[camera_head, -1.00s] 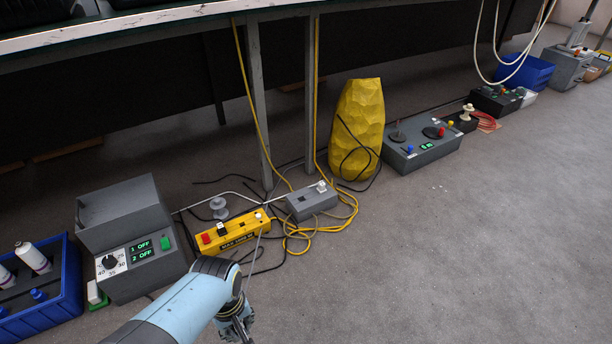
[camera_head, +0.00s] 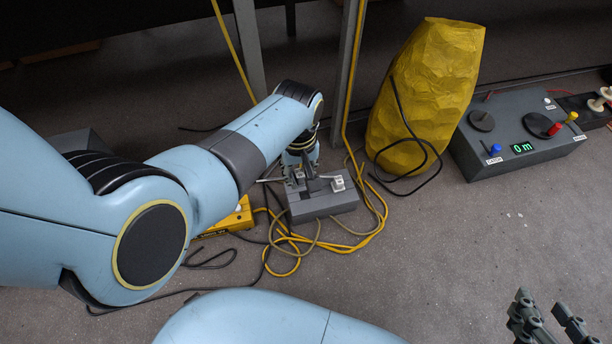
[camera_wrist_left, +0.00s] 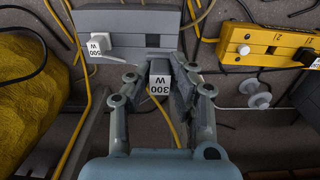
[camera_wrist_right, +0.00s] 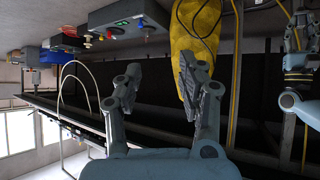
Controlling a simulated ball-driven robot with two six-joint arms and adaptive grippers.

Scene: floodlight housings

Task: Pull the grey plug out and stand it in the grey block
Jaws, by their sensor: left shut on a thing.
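The grey block (camera_head: 325,207) lies on the floor by the table leg. In the left wrist view, the block (camera_wrist_left: 190,20) carries a white-topped plug marked 500 W (camera_wrist_left: 98,45) at one end and has a dark slot near its middle. My left gripper (camera_head: 306,182) is over the block, shut on a grey plug with a white 300 W label (camera_wrist_left: 159,72). The plug appears close to the slot; whether it touches the block I cannot tell. My right gripper (camera_head: 545,322) is open and empty, far to the right; its spread fingers show in the right wrist view (camera_wrist_right: 195,80).
A yellow strip (camera_wrist_left: 270,38) lies beside the block, mostly behind my left arm in the head view. Yellow and black cables (camera_head: 290,245) lie loose around the block. A yellow faceted object (camera_head: 430,95) and a grey control box (camera_head: 520,150) stand to the right.

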